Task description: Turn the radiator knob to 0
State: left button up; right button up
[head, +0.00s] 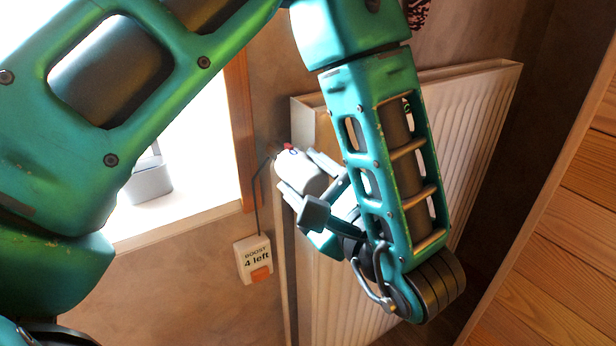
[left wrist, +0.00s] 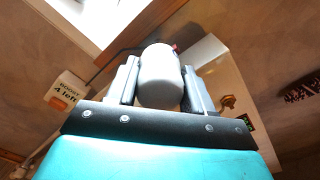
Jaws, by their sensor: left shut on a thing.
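The radiator knob (head: 299,171) is a light grey rounded cylinder with a small red mark at its far end. It sits at the upper left corner of the white radiator (head: 470,130). My left gripper (head: 304,178) has its two fingers on either side of the knob and is shut on it. The left wrist view shows the knob (left wrist: 160,78) between the two grey fingers (left wrist: 160,88). No number scale on the knob can be read. My right gripper is in neither view.
A white box labelled "BOOST 4 left" (head: 253,259) with an orange button is on the wall left of the radiator, with a cable above it. A bright window with a wooden frame (head: 240,130) is at the left. Wooden planks (head: 560,240) stand at the right.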

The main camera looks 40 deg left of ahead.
aim_at(316, 188)
pick_arm(q)
jog(key=shift+f+m, duration=0.1)
jog(key=shift+m, duration=0.4)
jog(key=o, duration=1)
jog(key=shift+p+v, duration=0.5)
jog(key=shift+v, duration=3.3)
